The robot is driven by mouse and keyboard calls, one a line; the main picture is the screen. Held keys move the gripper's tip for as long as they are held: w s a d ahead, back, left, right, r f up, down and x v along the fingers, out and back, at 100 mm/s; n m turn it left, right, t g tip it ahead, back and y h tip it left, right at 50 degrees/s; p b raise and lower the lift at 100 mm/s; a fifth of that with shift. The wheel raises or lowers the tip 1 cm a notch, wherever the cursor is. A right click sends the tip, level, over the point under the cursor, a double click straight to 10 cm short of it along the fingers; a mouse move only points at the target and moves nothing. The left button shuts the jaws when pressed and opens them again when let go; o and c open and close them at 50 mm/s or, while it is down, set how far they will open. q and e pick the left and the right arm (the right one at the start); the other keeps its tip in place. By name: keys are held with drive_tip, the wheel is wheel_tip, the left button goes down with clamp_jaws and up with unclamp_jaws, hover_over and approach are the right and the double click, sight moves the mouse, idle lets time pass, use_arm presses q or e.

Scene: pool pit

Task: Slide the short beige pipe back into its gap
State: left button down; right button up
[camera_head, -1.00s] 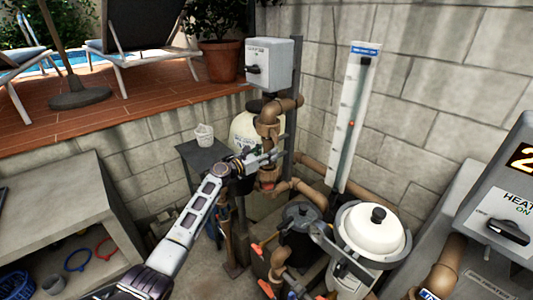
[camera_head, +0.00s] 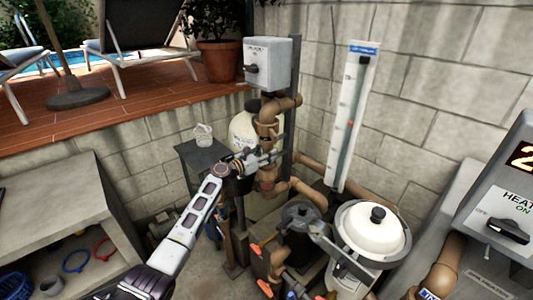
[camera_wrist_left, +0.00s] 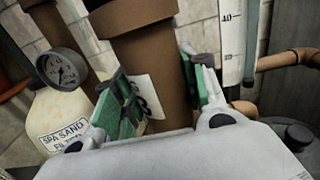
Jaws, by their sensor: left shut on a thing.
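The short beige pipe (camera_wrist_left: 158,75) stands nearly upright between my left gripper's green pads in the left wrist view, with a white label on its side. A wider collar (camera_wrist_left: 130,15) sits at its top. In the head view my left gripper (camera_head: 272,157) is shut on the pipe, in line with the vertical plumbing run; pipe fittings show above (camera_head: 268,112) and below (camera_head: 268,182) the gripper. The gripper hides much of the pipe, and I cannot tell how its lower end meets the fitting. My right gripper is not in view.
A sand filter (camera_head: 243,130) stands just behind the pipe run. A grey switch box (camera_head: 268,62) hangs above. A dark-lidded pump (camera_head: 300,217), a white-lidded canister (camera_head: 371,228) and a tall gauge (camera_head: 353,110) crowd the right. A concrete shelf (camera_head: 60,200) is at left.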

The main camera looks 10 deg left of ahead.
use_arm(q)
drive_tip(key=shift+d+f, duration=0.25)
drive_tip(key=shift+d, duration=0.1)
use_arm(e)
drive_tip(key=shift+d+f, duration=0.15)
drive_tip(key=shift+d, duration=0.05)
use_arm(q)
drive_tip(key=c, duration=1.3)
unclamp_jaws()
drive_tip(key=o, duration=0.3)
drive_tip(key=shift+w+d, duration=0.1)
drive_tip(key=shift+d, duration=0.05)
drive_tip(key=shift+o, duration=1.3)
drive_tip(key=shift+w+d+f, duration=0.2)
drive_tip(key=shift+w, duration=0.15)
drive_tip(key=shift+s+a+r, duration=0.15)
drive_tip(key=shift+a+r, duration=0.05)
drive_tip(key=shift+o, duration=0.5)
drive_tip(key=shift+s+a, duration=0.1)
drive_tip(key=shift+a, duration=0.05)
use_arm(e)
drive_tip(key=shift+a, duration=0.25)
